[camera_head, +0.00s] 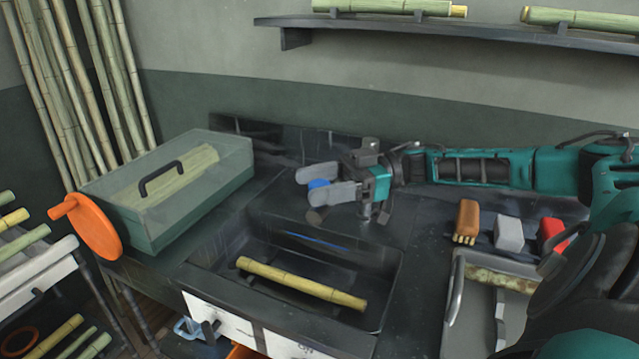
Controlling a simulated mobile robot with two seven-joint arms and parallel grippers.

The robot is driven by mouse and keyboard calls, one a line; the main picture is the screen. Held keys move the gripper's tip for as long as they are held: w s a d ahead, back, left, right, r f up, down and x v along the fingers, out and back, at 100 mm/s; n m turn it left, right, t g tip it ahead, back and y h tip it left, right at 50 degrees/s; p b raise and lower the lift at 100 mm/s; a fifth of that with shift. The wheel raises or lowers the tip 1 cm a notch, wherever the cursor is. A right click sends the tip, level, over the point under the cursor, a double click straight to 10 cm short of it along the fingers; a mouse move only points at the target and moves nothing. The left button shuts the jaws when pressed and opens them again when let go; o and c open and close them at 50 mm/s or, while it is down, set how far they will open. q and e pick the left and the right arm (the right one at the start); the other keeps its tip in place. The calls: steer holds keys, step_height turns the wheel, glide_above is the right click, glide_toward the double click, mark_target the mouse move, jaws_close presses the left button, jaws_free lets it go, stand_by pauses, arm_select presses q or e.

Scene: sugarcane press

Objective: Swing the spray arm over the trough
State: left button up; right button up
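The trough (213,262) is a dark sunken basin in the bench, with a yellow-green cane piece (300,283) lying in it. My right gripper (318,184) reaches in from the right, behind the trough's back edge. Its two grey fingers lie on either side of a small blue knob and appear shut on it. The knob seems to belong to the spray arm, which is mostly hidden behind the gripper. A brownish round piece shows just below the fingers. My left gripper is not in view.
A green lidded box (205,195) with an orange wheel (90,228) stands left of the trough. A brown brush (467,220), a grey block (509,234) and a red block (552,234) sit at right, behind a metal tray (470,325). A shelf (450,30) hangs above.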

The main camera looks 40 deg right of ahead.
steer(key=shift+d, duration=0.1)
steer(key=shift+d, duration=0.2)
steer(key=b+v, duration=0.1)
steer(key=v, duration=1.1)
steer(key=shift+s+d, duration=0.15)
